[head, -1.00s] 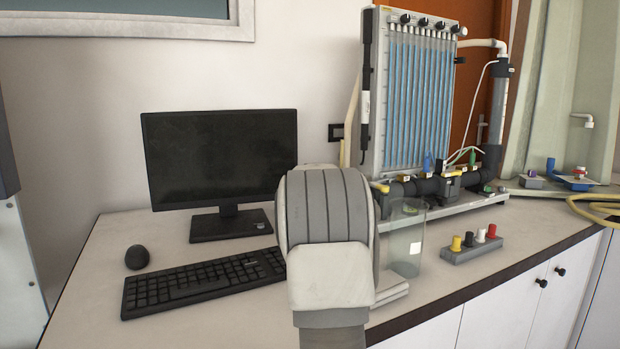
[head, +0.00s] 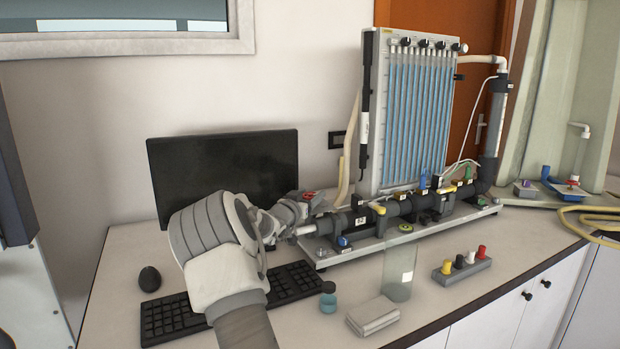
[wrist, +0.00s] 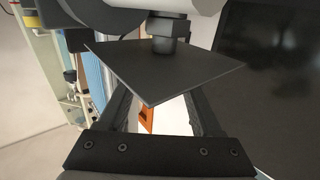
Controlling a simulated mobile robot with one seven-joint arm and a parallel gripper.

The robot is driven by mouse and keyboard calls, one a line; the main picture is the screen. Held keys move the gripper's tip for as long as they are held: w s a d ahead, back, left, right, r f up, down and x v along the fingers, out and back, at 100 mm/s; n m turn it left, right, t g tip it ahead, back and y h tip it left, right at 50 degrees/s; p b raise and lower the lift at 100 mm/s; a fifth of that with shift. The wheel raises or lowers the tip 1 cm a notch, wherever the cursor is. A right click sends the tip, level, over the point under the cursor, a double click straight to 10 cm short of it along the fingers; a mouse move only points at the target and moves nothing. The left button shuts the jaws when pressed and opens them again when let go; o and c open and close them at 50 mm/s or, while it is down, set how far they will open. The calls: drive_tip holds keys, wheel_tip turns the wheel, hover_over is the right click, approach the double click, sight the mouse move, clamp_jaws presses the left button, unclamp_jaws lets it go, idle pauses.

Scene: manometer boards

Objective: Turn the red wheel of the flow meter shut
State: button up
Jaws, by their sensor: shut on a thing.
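The red wheel (head: 309,195) shows as a small red patch at the left end of the dark pipe run (head: 360,222), in front of the monitor's right edge. My gripper (head: 294,212) is at the wheel, reaching in from the left, and is shut on it. The fingertips are small and partly hidden in the head view. In the wrist view a dark square plate (wrist: 165,70) under a nut and a pale pipe covers the fingertips. An orange-red piece (wrist: 146,120) shows between the fingers; how they meet the wheel is hidden.
The manometer board (head: 420,120) stands behind the pipe run. A clear beaker (head: 398,270), a grey block (head: 372,316) and a strip with coloured knobs (head: 462,264) stand in front. The keyboard (head: 190,312) and mouse (head: 149,280) lie below and left of my arm.

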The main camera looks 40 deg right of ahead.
drive_tip(key=shift+r+m+g+h+p, duration=0.1)
drive_tip(key=shift+m+g+h+p, duration=0.2)
drive_tip(key=shift+m+g+p, duration=1.05)
drive_tip(key=shift+r+m+g+h+p, duration=0.1)
drive_tip(key=shift+g+h+p, duration=0.45)
drive_tip(key=shift+p, duration=1.55)
drive_tip(key=g, duration=0.1)
drive_tip(key=m+g+p, duration=0.1)
drive_tip(key=shift+f+g, duration=0.2)
drive_tip(key=shift+g, duration=0.1)
drive_tip(key=shift+f+m+g+p, duration=0.1)
drive_tip(key=shift+m+g+p, duration=0.35)
drive_tip(key=shift+m+g, duration=0.3)
drive_tip(key=shift+g+y, duration=0.25)
drive_tip(key=shift+g, duration=0.3)
drive_tip(key=o, duration=1.4)
drive_tip(key=shift+c, duration=0.2)
drive_tip(key=w+a, duration=0.2)
drive_tip(key=a, duration=1.5)
drive_tip(key=shift+w+b, duration=0.15)
drive_tip(key=shift+b, duration=0.3)
drive_tip(key=shift+a, duration=0.1)
